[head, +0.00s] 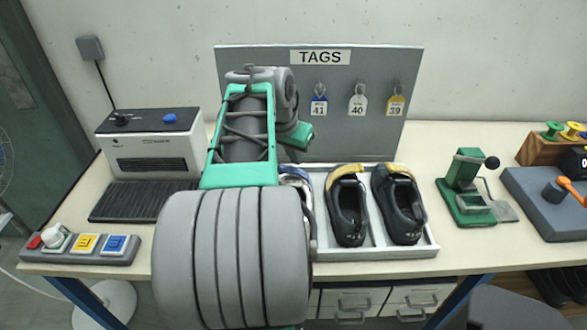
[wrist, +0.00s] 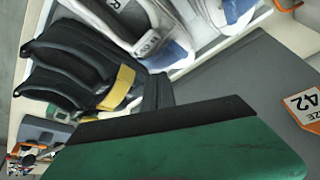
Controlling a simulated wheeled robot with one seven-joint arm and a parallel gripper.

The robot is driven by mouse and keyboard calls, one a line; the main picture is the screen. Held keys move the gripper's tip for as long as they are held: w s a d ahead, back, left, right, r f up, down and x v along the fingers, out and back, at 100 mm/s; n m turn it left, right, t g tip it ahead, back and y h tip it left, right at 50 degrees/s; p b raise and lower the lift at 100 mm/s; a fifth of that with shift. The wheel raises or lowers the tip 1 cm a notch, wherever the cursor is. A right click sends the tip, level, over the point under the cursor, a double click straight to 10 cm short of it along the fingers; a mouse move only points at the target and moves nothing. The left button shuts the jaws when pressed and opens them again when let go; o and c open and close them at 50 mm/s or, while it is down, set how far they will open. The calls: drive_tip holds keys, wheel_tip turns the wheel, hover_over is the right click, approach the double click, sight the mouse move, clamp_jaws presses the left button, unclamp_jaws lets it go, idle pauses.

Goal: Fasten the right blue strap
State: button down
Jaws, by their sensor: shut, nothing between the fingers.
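In the wrist view, a pale grey-white shoe (wrist: 118,20) marked R has a blue part (wrist: 180,55); a second pale shoe (wrist: 205,15) with blue lies beside it. Whether the right blue strap is fastened cannot be told. In the head view, only a sliver of a blue-and-white shoe (head: 297,173) shows behind my arm. My gripper (wrist: 158,92) is shut and empty, its dark tip close to the shoes in the picture; contact cannot be judged. My arm hides most of it in the head view.
Two black shoes with yellow straps (head: 347,212) (head: 404,205) stand in the white tray (head: 430,247). Behind is the tag board (head: 240,62). A green hand press (head: 468,185) stands right, a button box (head: 85,250) left. An orange size 42 tag (wrist: 302,105) shows at the wrist view's right.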

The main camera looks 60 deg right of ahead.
sight(297, 169)
drive_tip(key=shift+f+b, duration=1.3)
drive_tip(key=shift+f, duration=0.35)
drive_tip(key=shift+r, duration=0.2)
wheel_tip(297, 169, up, 9)
drive_tip(key=p, duration=0.6)
drive_tip(key=shift+p, duration=0.4)
